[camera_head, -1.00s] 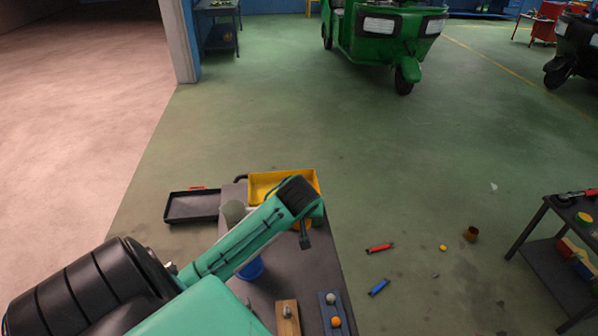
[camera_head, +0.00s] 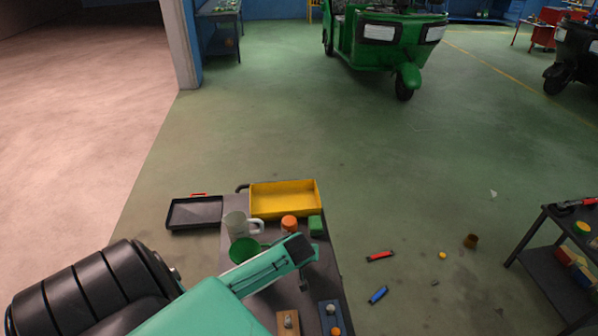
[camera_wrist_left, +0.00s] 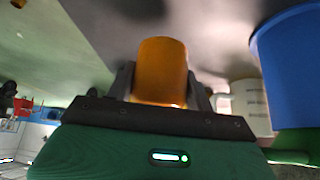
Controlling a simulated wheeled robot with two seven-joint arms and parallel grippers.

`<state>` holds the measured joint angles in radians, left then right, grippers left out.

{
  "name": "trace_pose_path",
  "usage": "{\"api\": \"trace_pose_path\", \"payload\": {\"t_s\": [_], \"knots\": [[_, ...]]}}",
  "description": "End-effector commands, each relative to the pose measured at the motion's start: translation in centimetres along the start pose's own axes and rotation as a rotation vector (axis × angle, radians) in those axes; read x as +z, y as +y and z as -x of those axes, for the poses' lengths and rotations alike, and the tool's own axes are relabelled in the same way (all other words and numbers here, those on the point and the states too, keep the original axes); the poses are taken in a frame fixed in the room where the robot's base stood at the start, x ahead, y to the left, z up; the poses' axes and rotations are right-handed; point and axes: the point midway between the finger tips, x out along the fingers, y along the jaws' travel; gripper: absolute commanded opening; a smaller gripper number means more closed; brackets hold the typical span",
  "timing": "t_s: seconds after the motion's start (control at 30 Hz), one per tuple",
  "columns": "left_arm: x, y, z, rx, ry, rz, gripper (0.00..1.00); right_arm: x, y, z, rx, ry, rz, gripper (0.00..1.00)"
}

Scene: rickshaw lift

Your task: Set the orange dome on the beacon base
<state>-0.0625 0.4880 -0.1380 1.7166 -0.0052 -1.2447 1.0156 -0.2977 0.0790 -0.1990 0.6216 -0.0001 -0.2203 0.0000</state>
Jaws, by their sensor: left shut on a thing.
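The orange dome (camera_wrist_left: 160,72) is between the fingers of my left gripper (camera_wrist_left: 160,88) in the left wrist view, and the gripper is shut on it. Another orange object (camera_head: 289,223) with a pale lower edge stands on the bench, beyond my wrist. I cannot pick out the beacon base with certainty. My right gripper is not in view.
A blue cup (camera_wrist_left: 290,65) is close beside the gripper. A wooden block (camera_head: 288,320) and a blue board (camera_head: 328,312) lie nearer.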

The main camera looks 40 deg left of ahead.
Motion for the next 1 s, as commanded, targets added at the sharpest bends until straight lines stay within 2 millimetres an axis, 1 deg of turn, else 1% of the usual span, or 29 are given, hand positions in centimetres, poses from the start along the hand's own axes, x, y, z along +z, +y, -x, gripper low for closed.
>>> {"api": "trace_pose_path", "payload": {"t_s": [0.1,0.23,0.63,0.67,0.7,0.77,1.0], "knots": [[0.9,-0.1,-1.4,-0.003,-0.003,-0.002,0.31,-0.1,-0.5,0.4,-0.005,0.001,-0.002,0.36],[1.7,0.0,-2.6,-0.002,-0.001,-0.002,0.31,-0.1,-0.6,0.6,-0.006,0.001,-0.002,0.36],[2.1,0.0,-3.1,0.000,-0.001,-0.001,0.31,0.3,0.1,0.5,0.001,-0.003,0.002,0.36],[2.1,0.0,-3.1,0.000,-0.001,-0.001,0.55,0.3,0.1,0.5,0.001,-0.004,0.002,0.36],[2.0,0.0,-3.1,0.000,-0.001,-0.001,0.63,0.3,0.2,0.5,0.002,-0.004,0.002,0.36],[2.0,0.0,-3.1,0.000,-0.001,-0.001,0.75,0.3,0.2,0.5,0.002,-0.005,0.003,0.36],[2.0,0.0,-3.1,-0.001,-0.001,-0.001,0.75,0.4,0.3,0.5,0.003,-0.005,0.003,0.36]]}}
